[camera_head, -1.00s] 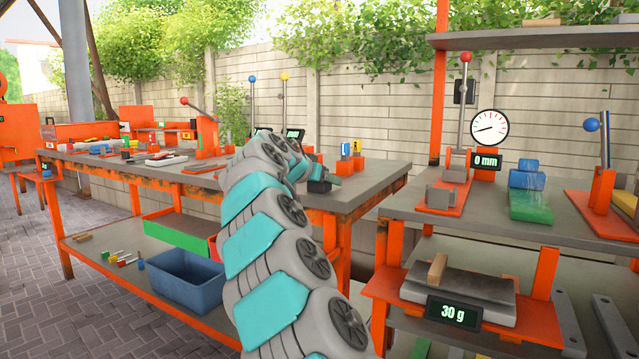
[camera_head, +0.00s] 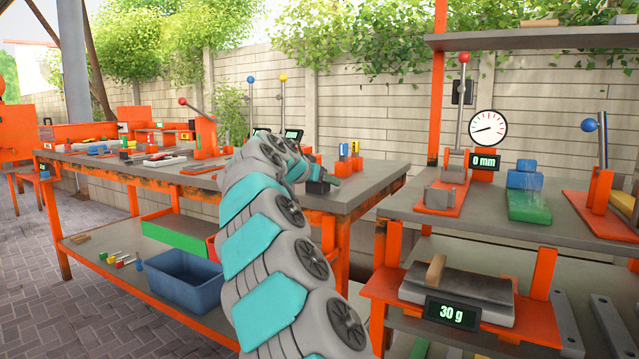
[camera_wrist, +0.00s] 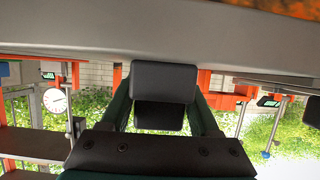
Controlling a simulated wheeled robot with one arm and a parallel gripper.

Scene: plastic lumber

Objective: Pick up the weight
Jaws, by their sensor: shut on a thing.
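A dark grey block, which looks like the weight (camera_wrist: 165,82), sits between the fingers of my gripper (camera_wrist: 163,98) in the wrist view. The fingers press on it from both sides, so my gripper is shut on it. Two faces of the block show, one lighter and one nearly black. In the head view my gripper (camera_head: 318,184) is small, at the right part of the long workbench (camera_head: 375,180), close to its top. My arm hides part of this area, and I cannot tell there whether the block touches the bench.
Two coloured blocks in orange holders (camera_head: 348,158) stand just behind my gripper. Tall levers with blue and yellow knobs (camera_head: 283,78) rise behind my arm. A scale reading 30 g (camera_head: 485,293) is on the right, below a dial gauge (camera_head: 488,128). A blue bin (camera_head: 185,280) sits on the lower shelf.

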